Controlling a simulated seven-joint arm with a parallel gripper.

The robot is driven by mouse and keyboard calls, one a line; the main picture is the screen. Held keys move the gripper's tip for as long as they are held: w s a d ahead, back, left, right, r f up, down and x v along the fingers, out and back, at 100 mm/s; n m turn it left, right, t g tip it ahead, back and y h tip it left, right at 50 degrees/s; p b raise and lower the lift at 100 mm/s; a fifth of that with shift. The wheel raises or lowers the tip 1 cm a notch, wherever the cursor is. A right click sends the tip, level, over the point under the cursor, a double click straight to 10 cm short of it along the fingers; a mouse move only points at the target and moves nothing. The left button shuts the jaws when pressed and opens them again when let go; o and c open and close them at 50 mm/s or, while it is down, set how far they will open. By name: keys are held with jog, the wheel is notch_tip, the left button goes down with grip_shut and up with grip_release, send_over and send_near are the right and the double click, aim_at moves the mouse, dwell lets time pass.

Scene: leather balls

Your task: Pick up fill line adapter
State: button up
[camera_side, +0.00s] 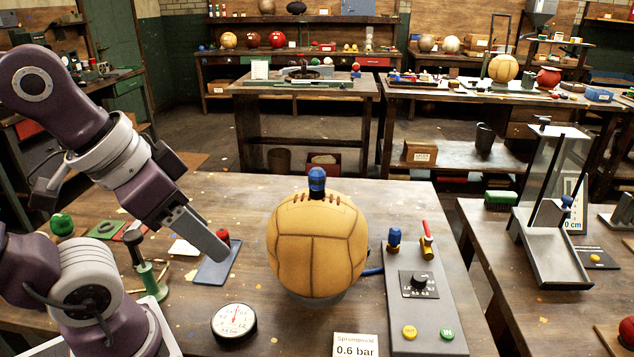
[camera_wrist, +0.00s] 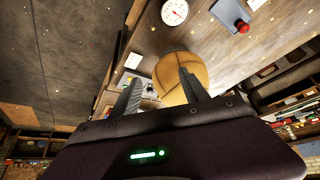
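No label marks the fill line adapter. A blue fitting (camera_side: 317,180) stands upright on top of the tan leather ball (camera_side: 318,248), by its lacing. Another small blue fitting (camera_side: 394,238) stands on the grey control panel (camera_side: 440,318); I cannot tell which is the adapter. My gripper (camera_side: 222,252) points down to the right, left of the ball and apart from both fittings. The wrist view shows its two fingers (camera_wrist: 160,76) spread apart, with the ball (camera_wrist: 184,76) beyond them and no held object visible. Neither fitting can be made out there.
A pressure gauge (camera_side: 234,321) and a "0.6 bar" sign (camera_side: 355,345) are at the table front. A blue plate (camera_side: 208,270) with a red knob lies below my gripper. A red-handled valve (camera_side: 427,240) stands right of the panel's blue fitting. A green stand (camera_side: 150,270) is left.

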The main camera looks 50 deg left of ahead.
jog(key=n+g, duration=0.6)
jog(key=n, duration=1)
send_near(316, 168)
jog(key=f, duration=0.5)
jog(key=shift+s, duration=0.2)
jog(key=shift+w+a+f+n, duration=0.1)
jog(key=shift+f+n, duration=0.2)
jog(key=shift+f, duration=0.1)
notch_tip(316, 168, down, 6)
jog(key=shift+f, duration=0.2)
grip_shut()
